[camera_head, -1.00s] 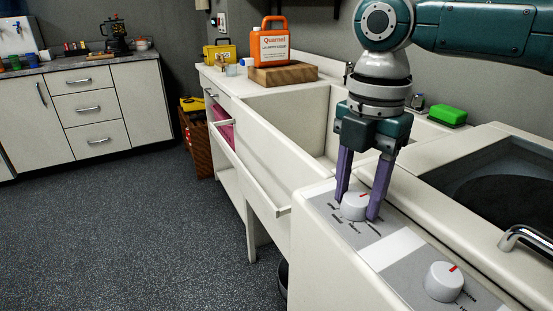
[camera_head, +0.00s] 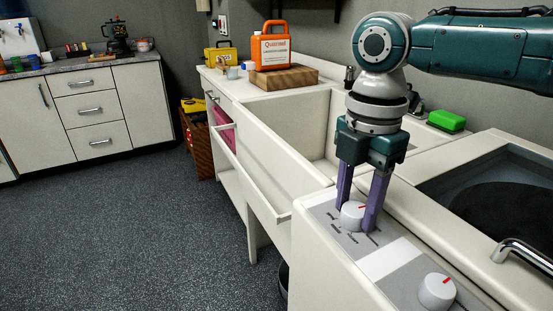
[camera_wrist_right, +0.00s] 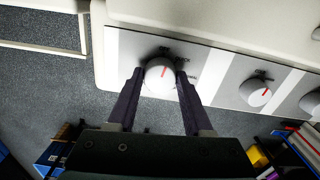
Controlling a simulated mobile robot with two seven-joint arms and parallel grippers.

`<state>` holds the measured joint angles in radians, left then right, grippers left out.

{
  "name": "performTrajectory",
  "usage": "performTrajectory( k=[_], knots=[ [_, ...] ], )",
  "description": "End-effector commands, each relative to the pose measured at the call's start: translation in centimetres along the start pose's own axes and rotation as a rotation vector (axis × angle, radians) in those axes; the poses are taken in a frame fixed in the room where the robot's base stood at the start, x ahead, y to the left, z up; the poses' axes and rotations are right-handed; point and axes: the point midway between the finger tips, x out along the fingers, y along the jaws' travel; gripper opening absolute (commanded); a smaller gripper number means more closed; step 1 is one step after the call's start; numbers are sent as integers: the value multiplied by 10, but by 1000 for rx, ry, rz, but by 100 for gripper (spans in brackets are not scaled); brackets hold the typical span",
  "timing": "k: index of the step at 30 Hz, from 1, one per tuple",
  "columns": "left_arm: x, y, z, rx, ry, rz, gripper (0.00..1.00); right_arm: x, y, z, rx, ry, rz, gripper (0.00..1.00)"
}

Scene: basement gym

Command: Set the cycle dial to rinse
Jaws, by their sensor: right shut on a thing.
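A round white dial (camera_head: 351,216) with a red mark sits on the grey label panel (camera_head: 318,212) of the white machine's top. In the head view its mark points up and right. My right gripper (camera_head: 357,217) reaches down from above with its purple fingers on either side of this dial, shut on it. The right wrist view shows the same dial (camera_wrist_right: 159,76) between the dark fingertips, its red mark near upright. The printed labels around it are too small to read and partly hidden by the fingers. My left gripper is not in view.
A second white dial (camera_head: 437,291) sits nearer on the same panel. The machine's open tub (camera_head: 500,190) with a metal handle (camera_head: 520,252) lies to the right. A green block (camera_head: 446,121) is behind. An orange jug (camera_head: 275,46) stands on a wooden board (camera_head: 284,79) at the back.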

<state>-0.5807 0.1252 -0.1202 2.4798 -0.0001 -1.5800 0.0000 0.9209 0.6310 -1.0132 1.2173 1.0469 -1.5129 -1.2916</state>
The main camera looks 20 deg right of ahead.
Motion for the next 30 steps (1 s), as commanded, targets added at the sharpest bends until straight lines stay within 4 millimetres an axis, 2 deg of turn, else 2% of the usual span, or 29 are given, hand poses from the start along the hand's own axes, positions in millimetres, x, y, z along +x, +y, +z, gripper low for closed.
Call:
performTrajectory(
  k=[1,9,30],
  knots=[
    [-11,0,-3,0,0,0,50,-5,-1,-1,37,2,-4,0],
    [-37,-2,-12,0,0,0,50,-5,-1,-1,288,2,-5,0],
    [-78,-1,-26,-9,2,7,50,-3,-1,-2,953,2,-4,0]
  ],
)
